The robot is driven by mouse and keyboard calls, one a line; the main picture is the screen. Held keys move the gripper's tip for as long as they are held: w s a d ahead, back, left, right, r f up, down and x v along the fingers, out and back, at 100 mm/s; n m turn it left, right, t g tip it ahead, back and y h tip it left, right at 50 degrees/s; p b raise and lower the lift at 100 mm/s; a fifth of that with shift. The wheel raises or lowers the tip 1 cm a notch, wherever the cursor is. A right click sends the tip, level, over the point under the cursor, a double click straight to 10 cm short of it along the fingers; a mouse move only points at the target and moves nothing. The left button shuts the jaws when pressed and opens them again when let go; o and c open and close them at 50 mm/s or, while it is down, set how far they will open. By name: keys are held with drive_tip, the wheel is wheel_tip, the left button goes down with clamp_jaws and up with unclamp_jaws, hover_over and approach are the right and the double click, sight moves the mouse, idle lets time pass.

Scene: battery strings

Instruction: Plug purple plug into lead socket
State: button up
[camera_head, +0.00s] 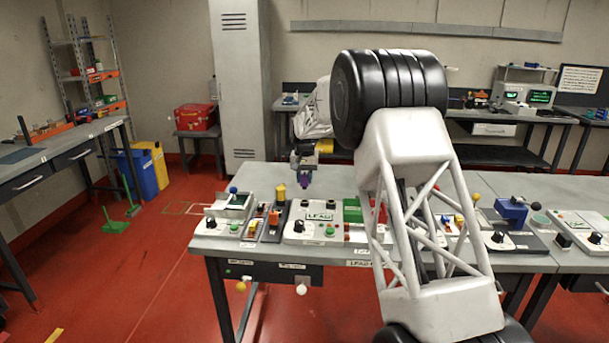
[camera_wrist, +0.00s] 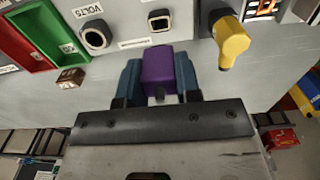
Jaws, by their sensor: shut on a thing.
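My gripper (camera_head: 303,164) is shut on the purple plug (camera_head: 304,181), above the far side of the near bench. In the wrist view the purple plug (camera_wrist: 158,68) sits between my two blue fingers. A pale control box (camera_head: 297,238) with a green-lettered LEAD label stands below and nearer. The wrist view shows a dark square socket (camera_wrist: 159,20) straight past the plug and a round socket (camera_wrist: 95,37) left of it, by a VOLTS label. The plug appears apart from both sockets. The label by the square socket is too blurred to read.
A yellow plug-like part (camera_wrist: 231,42) stands just right of the sockets in the wrist view. Green and red trays (camera_wrist: 52,62) and a small brown block (camera_wrist: 70,78) are at left. Bare grey bench top lies around the plug. More boxes and knobs line the bench.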

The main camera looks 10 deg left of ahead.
sight(305, 185)
drive_tip(key=shift+f, duration=1.95)
drive_tip(key=shift+f, duration=1.5)
idle(0.9)
drive_tip(key=o, duration=1.1)
drive_tip(key=shift+r, duration=0.2)
drive_tip(key=shift+r, duration=3.75)
